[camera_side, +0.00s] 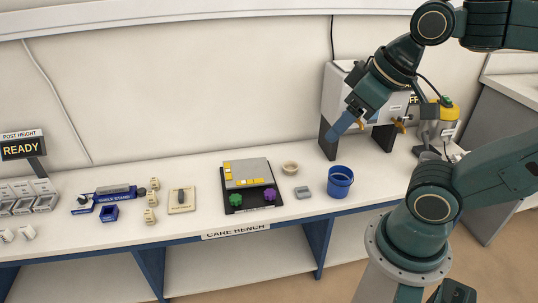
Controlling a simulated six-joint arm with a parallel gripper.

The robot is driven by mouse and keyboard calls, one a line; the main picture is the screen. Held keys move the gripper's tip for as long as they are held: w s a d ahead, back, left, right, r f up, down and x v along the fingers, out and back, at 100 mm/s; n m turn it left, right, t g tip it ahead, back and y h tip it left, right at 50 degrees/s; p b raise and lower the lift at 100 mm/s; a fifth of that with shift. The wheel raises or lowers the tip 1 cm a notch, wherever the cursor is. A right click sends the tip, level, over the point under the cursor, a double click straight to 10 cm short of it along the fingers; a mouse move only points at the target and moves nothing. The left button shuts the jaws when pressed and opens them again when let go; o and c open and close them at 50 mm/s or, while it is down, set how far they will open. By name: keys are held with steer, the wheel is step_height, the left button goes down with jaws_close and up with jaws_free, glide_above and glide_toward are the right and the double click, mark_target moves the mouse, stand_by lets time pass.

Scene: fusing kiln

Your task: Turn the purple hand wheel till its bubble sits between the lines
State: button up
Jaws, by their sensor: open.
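The purple hand wheel (270,194) sits at the front right corner of a black base (252,207) on the bench. A green hand wheel (236,199) sits at the front left corner. A grey plate (249,168) with yellow strips along its left and front edges lies on the base. The strips may be the bubble levels, but bubbles and lines are too small to make out. My gripper (333,135) hangs in front of the grey machine, up and to the right of the purple wheel and well apart from it. It is open, and I see nothing held in it.
A grey machine (340,92) stands behind my gripper. A switch plate (181,199) lies left. The bench front just before the wheels is clear.

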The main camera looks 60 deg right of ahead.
steer(key=shift+w, duration=0.1)
steer(key=n+g, duration=0.5)
steer(key=g, duration=0.1)
glide_above(272, 192)
step_height(272, 192, down, 35)
steer(key=shift+r, duration=0.15)
steer(key=shift+a+f, duration=0.1)
steer(key=shift+f, duration=6.8)
